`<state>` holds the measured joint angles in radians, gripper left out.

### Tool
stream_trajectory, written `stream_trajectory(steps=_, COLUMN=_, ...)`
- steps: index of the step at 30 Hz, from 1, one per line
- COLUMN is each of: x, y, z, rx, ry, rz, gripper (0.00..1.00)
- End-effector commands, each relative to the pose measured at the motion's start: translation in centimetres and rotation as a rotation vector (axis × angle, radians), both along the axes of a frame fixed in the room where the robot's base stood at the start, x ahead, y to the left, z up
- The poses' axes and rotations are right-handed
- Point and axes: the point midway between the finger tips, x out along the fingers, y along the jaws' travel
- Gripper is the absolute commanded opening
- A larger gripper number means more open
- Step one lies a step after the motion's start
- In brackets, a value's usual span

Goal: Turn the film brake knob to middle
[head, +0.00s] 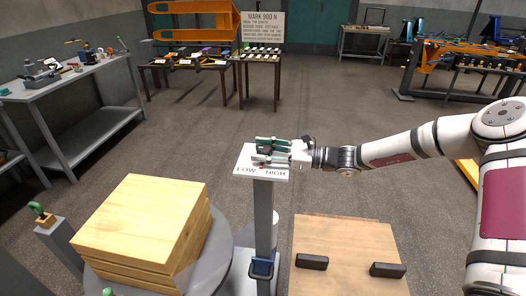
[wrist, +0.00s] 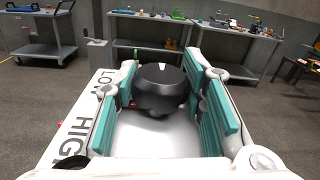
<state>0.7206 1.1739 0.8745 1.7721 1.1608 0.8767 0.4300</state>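The film brake knob (wrist: 160,92) is round and black in the wrist view, with a small white mark on its far upper face. It sits on a white panel (wrist: 72,130) lettered LOW at the far part and HIGH at the near part. In the head view the panel (head: 245,172) tops a grey post, and LOW reads on the left, HIGH on the right. My gripper (wrist: 160,78) has its two teal-padded fingers on either side of the knob. I cannot tell whether both pads touch it. In the head view the fingers mostly hide the knob.
A wooden block stack (head: 145,222) stands on a round grey table left of the post. A wooden board with two black handles (head: 312,262) lies at the right. Benches with tools (head: 70,80) stand farther back. The floor behind the panel is clear.

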Motion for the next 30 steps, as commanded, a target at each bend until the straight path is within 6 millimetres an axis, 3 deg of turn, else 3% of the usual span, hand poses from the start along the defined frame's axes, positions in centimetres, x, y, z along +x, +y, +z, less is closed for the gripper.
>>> stream_trajectory(steps=25, x=-0.03, y=0.01, z=0.04, rx=0.001, ry=0.0, rz=0.133, gripper=0.1)
stream_trajectory(steps=26, x=-0.03, y=0.01, z=0.04, rx=0.001, ry=0.0, rz=0.133, gripper=0.42)
stream_trajectory(steps=28, x=-0.03, y=0.01, z=0.04, rx=0.001, ry=0.0, rz=0.133, gripper=0.58)
stream_trajectory(steps=30, x=-0.03, y=0.01, z=0.03, rx=0.001, ry=0.0, rz=0.133, gripper=0.59)
